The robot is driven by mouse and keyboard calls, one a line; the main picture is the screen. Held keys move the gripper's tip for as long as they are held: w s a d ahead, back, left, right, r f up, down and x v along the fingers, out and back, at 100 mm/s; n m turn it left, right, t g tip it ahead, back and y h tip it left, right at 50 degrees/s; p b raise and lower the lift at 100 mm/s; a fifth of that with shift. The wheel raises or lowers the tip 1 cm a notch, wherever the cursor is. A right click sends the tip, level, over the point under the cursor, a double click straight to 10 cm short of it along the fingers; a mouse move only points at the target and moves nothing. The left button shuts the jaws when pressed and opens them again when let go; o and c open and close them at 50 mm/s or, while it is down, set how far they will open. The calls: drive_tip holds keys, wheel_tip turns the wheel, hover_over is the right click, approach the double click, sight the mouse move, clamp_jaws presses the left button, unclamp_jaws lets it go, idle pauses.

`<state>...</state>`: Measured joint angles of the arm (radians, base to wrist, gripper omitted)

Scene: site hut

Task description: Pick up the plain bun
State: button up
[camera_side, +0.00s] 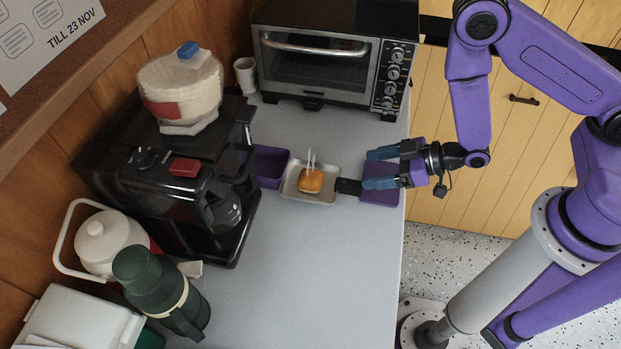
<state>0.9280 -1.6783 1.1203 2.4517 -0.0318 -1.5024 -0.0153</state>
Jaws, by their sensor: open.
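A small orange-brown bun (311,181) sits on a shallow metal tray (291,192) on the grey counter. Pale, thin upright prongs (311,158) show at the bun's far side; I cannot tell what they belong to. My gripper (368,169) is to the right of the tray, its two blue fingers spread apart and pointing left towards the bun. Nothing is between the fingers, and they are clear of the bun. The bun's underside is hidden.
A purple bin (271,167) stands left of the tray, and a purple pad (380,192) lies partly under my gripper. A toaster oven (315,62) stands behind; a black coffee machine (150,150) and green flask (150,275) are left. The front counter (310,280) is clear.

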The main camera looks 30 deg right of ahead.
sight(318, 177)
drive_tip(key=x, duration=1.5)
drive_tip(key=shift+w+a, duration=0.1)
drive_tip(key=c, duration=0.7)
drive_tip(key=shift+c, duration=0.2)
drive_tip(key=shift+r, duration=0.15)
